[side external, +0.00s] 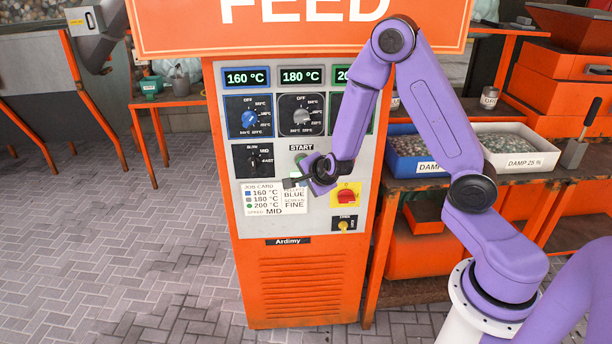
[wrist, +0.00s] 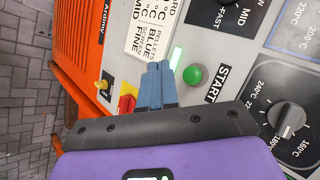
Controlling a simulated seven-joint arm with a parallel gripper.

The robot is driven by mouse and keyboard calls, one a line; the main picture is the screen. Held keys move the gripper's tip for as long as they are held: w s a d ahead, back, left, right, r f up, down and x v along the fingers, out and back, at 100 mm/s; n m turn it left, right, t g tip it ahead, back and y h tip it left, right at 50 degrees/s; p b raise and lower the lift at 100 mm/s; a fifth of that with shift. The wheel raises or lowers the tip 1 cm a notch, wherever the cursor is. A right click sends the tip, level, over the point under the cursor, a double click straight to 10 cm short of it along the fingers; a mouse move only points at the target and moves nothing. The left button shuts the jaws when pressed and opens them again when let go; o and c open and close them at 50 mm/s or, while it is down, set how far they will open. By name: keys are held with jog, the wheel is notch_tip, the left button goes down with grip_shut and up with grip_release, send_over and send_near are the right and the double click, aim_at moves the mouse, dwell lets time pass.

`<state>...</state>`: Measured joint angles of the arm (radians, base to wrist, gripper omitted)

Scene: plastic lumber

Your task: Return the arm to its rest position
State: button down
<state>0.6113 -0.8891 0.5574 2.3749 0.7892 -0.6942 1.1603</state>
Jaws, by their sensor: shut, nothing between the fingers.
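My gripper (side external: 290,183) is in front of the orange and grey control panel (side external: 222,110), by the job card. In the wrist view its two blue-grey fingers (wrist: 160,70) are together, with nothing between them. The green START button (wrist: 193,75) shows just right of the fingertips. A green lit strip (wrist: 176,57) is beside them. My arm is bent, its forearm hanging down over the panel's right part. I cannot tell whether the fingers touch the panel.
The displays (side external: 246,78) read 160 °C and 180 °C; the third is partly hidden by my arm. A blue dial (side external: 249,119), a grey dial (side external: 301,115) and a red-yellow switch (side external: 346,195) stick out. Trays (side external: 515,160) stand right. The floor at left is clear.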

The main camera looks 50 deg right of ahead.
jog(key=s+a+r+n+g+y, duration=0.3)
jog(key=s+a+n+y, duration=0.1)
jog(key=s+a+n, duration=0.45)
jog(key=s+a+r+n+g+y, duration=0.2)
jog(key=s+a+r+n+y, duration=0.15)
jog(key=s+a+n, duration=0.55)
jog(key=s+d+r+n+g+h, duration=0.1)
jog(key=s+d+r+n+g, duration=0.1)
jog(key=s+n, duration=0.5)
jog(key=s+d+r+n+g+h, duration=0.2)
jog(key=s+d+n, duration=0.2)
jog(key=s+n, duration=0.4)
jog(key=shift+s, duration=0.4)
jog(key=shift+d+r+h, duration=0.1)
jog(key=shift+h, duration=0.15)
